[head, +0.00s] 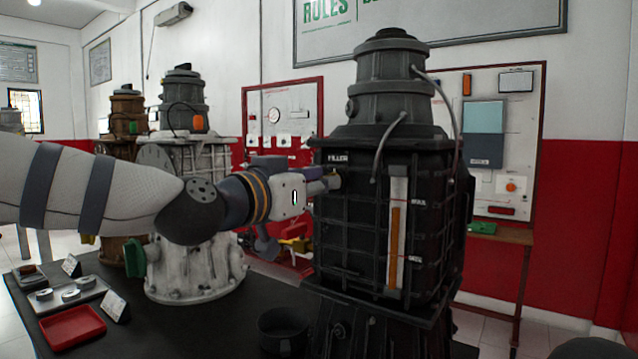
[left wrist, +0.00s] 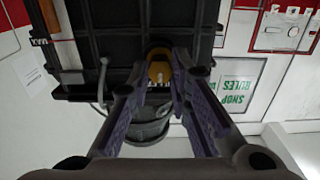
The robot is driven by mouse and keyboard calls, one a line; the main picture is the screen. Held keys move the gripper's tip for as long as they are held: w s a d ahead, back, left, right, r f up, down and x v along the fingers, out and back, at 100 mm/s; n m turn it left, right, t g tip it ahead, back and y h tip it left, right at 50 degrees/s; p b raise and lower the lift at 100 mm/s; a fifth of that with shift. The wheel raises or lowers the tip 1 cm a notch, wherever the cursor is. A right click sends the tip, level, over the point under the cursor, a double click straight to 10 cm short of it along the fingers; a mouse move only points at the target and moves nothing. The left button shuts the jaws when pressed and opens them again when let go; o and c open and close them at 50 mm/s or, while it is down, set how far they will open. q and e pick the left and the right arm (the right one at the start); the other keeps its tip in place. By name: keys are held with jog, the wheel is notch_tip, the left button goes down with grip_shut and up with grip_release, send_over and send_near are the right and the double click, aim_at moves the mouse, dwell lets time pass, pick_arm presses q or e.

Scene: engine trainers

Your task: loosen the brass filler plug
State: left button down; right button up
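The brass filler plug (head: 334,172) sits on the upper front of the black gearbox-like housing (head: 385,215), by the FILLER label (head: 338,158). My left gripper (head: 328,181) reaches it from the left, its fingers level with the plug. In the left wrist view the brass plug (left wrist: 160,72) lies between the tips of the left gripper (left wrist: 159,75), whose purple-padded fingers close in on both its sides. The fingers look shut on it, though the contact faces are partly hidden. My right gripper is not in view.
A sight gauge (head: 396,235) and a curved hose (head: 388,140) are on the housing right of the plug. A dark round pan (head: 284,331) stands at its foot. A red tray (head: 72,327) lies at the left. A pale engine trainer (head: 195,225) stands behind my left arm.

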pick_arm(q)
jog(key=shift+n, duration=0.4)
jog(key=n, duration=1.6)
jog(key=shift+f+n, duration=0.2)
jog(key=shift+n, duration=0.5)
jog(key=c, duration=1.5)
grip_release()
